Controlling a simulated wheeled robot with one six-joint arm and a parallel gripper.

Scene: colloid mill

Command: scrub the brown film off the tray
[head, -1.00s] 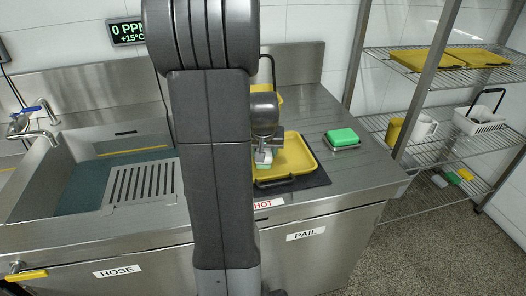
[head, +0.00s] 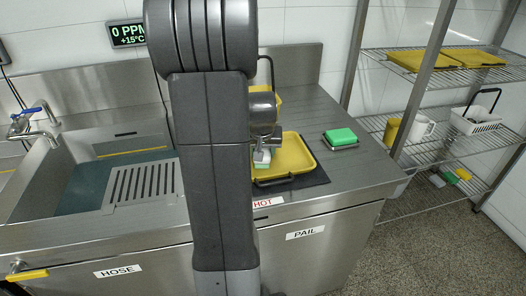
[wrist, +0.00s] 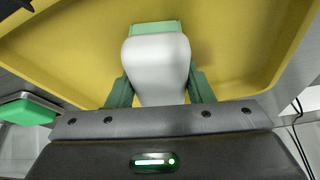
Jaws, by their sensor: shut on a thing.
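The yellow tray (head: 293,157) lies on a dark mat on the steel counter, partly hidden by my arm in the head view. It fills most of the wrist view (wrist: 235,60). My gripper (wrist: 160,88) is shut on a scrubber (wrist: 157,62) with a rounded white grip and a pale green pad. In the head view the scrubber (head: 262,158) is over the left part of the tray, pad downward. I cannot tell whether the pad touches the tray. I make out no clear brown film on the visible tray surface, only faint darker shading.
A green sponge (head: 341,136) sits on a small holder right of the tray. A sink with a slotted plate (head: 143,183) is at left. A wire rack (head: 440,125) at right holds yellow trays, mugs and a white basket. The counter behind the sponge is clear.

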